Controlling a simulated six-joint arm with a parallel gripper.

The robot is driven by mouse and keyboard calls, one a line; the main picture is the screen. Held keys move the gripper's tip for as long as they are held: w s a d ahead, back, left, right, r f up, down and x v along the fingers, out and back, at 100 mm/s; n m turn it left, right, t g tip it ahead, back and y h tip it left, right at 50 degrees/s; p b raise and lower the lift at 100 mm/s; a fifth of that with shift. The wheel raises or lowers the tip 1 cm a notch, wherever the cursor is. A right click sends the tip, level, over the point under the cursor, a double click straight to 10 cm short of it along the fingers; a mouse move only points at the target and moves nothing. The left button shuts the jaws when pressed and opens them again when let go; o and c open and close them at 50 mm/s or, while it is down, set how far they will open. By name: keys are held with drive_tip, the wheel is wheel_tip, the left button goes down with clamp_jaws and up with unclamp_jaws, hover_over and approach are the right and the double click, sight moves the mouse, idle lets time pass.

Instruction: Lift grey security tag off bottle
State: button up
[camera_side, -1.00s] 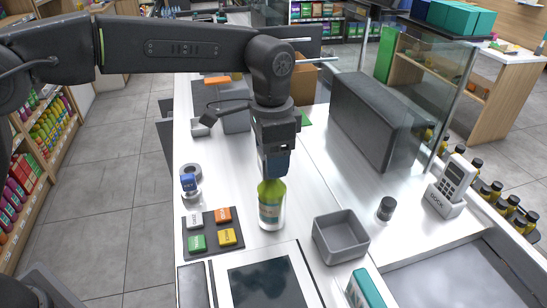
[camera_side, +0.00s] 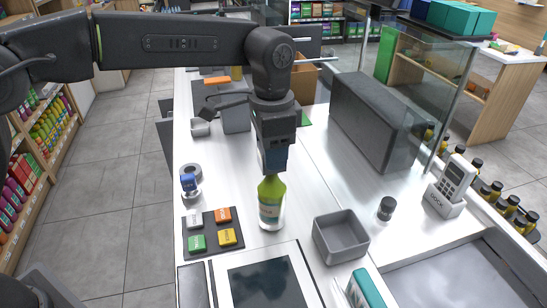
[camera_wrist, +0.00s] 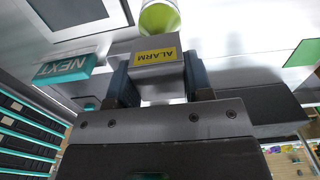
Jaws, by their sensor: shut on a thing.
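A green bottle (camera_side: 269,204) with a pale label stands upright on the white counter in the side view. My gripper (camera_side: 273,165) is directly above it, pointing down. In the wrist view, my gripper (camera_wrist: 157,78) has its two dark blue fingers on either side of the grey security tag (camera_wrist: 170,72), a block with a yellow ALARM label. The gripper is shut on this tag. The green bottle (camera_wrist: 160,19) shows just beyond the tag. The fingers hide the tag in the side view, and I cannot tell whether it still touches the bottle neck.
An open grey bin (camera_side: 316,240) stands right of the bottle. A dark pad with coloured blocks (camera_side: 211,245) lies to its left. A dark-screened panel (camera_side: 262,283) is in front. A teal NEXT block (camera_wrist: 62,68) lies nearby. A small dark jar (camera_side: 386,208) stands farther right.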

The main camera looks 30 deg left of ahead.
drive_tip(key=shift+r, duration=0.65)
drive_tip(key=shift+r, duration=0.35)
drive_tip(key=shift+r, duration=0.35)
drive_tip(key=shift+r, duration=0.7)
drive_tip(key=shift+r, duration=0.55)
